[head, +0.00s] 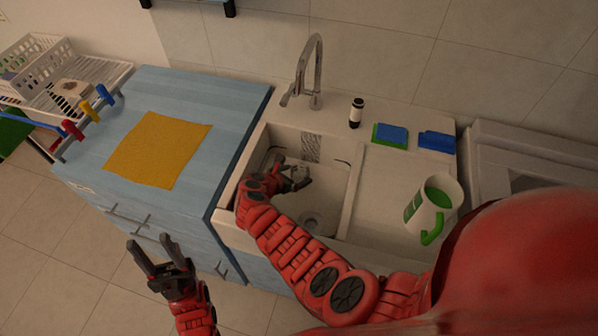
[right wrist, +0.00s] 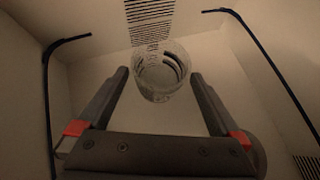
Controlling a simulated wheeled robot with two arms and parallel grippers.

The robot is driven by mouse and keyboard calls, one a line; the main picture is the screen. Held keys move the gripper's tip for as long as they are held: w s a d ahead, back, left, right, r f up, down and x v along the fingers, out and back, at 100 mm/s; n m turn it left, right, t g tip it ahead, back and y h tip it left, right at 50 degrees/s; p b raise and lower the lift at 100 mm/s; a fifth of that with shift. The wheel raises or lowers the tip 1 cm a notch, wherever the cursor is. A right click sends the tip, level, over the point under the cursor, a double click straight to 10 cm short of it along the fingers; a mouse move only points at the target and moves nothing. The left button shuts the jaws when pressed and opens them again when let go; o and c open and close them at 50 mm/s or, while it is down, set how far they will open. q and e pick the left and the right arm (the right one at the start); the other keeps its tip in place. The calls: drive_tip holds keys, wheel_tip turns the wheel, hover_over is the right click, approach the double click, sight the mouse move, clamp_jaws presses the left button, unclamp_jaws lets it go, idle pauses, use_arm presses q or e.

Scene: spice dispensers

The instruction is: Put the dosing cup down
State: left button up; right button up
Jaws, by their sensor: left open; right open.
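The dosing cup (right wrist: 161,84) is a small clear cup with dark markings, seen in the right wrist view inside the sink basin (head: 340,208). My right gripper (head: 295,171) is down in the basin with its jaws open. In the right wrist view the cup shows between and slightly beyond the two fingertips, with a gap visible on each side. Whether the cup rests on the basin floor I cannot tell. In the head view the cup is small and hard to make out at the fingers. My left gripper (head: 148,240) is open and empty, in front of the blue cabinet.
The sink walls surround my right gripper, and a faucet (head: 314,75) stands behind. A white jug with a green handle (head: 431,207) is on the drainboard. A dark bottle (head: 356,113) and sponges (head: 390,135) stand at the back. A yellow cloth (head: 158,149) lies on the blue counter.

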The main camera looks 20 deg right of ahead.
drive_tip(key=v, duration=0.9)
drive_tip(key=shift+b, duration=0.45)
drive_tip(key=shift+a+r, duration=0.1)
